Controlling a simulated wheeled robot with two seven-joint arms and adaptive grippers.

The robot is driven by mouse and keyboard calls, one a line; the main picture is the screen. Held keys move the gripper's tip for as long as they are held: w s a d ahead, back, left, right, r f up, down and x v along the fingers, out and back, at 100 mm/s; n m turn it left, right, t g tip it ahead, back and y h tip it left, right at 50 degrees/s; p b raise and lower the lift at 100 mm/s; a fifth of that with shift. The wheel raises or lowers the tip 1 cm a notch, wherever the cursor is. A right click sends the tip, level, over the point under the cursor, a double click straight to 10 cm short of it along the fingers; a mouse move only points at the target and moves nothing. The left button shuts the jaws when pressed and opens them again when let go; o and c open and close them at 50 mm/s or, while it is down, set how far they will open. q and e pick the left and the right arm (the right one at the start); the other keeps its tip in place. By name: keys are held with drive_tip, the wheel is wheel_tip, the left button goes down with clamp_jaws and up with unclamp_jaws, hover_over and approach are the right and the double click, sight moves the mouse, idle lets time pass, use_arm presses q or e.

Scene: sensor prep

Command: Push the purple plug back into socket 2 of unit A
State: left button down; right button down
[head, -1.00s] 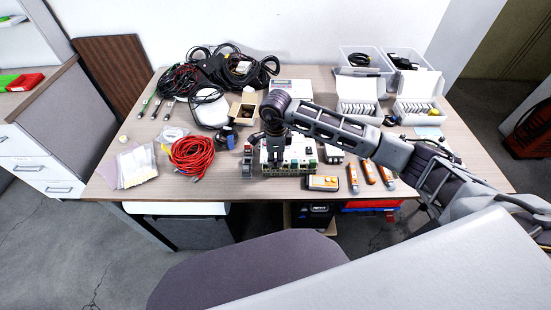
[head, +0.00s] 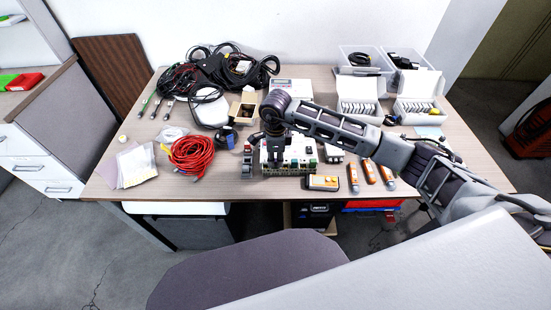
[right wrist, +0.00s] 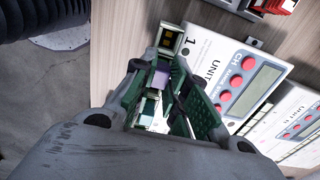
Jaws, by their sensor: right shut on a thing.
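The purple plug (right wrist: 161,80) shows in the right wrist view between the fingers of my right gripper (right wrist: 165,98). The gripper is shut on it, over the green and white socket row at the edge of a white unit (right wrist: 240,70) with a screen and red buttons. The unit's letter is not clear. In the head view my right gripper (head: 272,152) points down at the left side of the white units (head: 302,152). My left gripper is not in view.
A second white unit (right wrist: 295,130) stands close beside the first. A red cable coil (head: 192,155) lies to the left. A yellow meter (head: 322,183) and several orange tools (head: 370,171) lie to the front and right. Black cables (head: 225,68) fill the back left.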

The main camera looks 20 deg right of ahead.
drive_tip(key=shift+f, duration=0.2)
idle(0.4)
drive_tip(key=c, duration=1.2)
unclamp_jaws()
drive_tip(key=shift+o, duration=0.2)
drive_tip(key=shift+r, duration=0.15)
drive_tip(key=shift+r+p, duration=1.5)
drive_tip(key=shift+r, duration=1.9)
